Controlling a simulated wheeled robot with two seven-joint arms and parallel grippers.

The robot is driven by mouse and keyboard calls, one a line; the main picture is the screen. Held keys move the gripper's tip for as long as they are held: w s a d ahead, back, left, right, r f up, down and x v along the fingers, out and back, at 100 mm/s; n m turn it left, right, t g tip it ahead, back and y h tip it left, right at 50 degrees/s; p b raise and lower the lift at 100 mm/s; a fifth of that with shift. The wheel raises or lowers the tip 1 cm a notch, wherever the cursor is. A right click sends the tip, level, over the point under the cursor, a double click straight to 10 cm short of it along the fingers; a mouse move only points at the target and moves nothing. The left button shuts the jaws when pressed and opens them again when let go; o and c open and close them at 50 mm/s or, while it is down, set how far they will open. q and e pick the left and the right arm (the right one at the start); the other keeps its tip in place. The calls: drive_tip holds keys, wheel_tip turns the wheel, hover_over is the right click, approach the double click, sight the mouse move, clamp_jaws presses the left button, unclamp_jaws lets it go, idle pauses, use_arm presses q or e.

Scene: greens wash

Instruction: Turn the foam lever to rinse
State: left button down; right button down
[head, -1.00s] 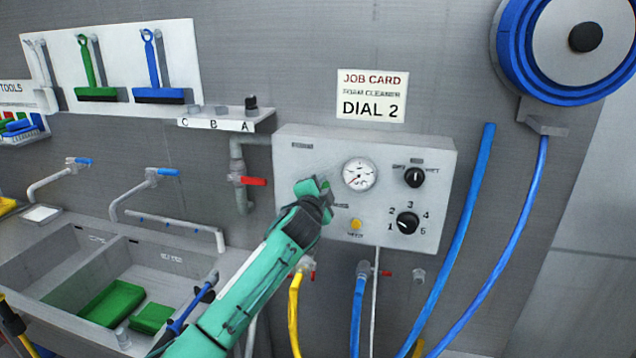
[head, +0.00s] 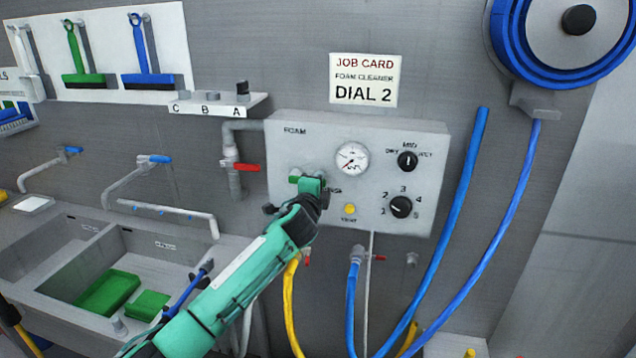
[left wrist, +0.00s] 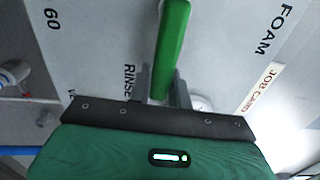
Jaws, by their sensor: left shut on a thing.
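The grey control panel (head: 300,152) is on the wall, with FOAM printed at its upper left and RINSE lower down. The green foam lever (head: 294,179) shows just left of my left gripper (head: 312,187), which covers part of it. In the left wrist view the lever (left wrist: 173,45) runs down between the fingers of my left gripper (left wrist: 165,92), which is shut on it. The RINSE label is beside the fingers there. Along the panel, the lever lies roughly sideways, its held end towards the right. My right gripper is not in view.
The panel also has a gauge (head: 352,160), two black knobs (head: 401,207) and a yellow button (head: 349,210). A red-handled valve (head: 246,167) is left of it. Yellow and blue hoses (head: 355,300) hang below. A sink (head: 60,290) is at lower left.

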use_arm(q)
drive_tip(key=c, duration=1.3)
unclamp_jaws()
drive_tip(key=shift+s, duration=0.1)
drive_tip(key=shift+b+v, duration=2.05)
drive_tip(key=shift+v, duration=4.75)
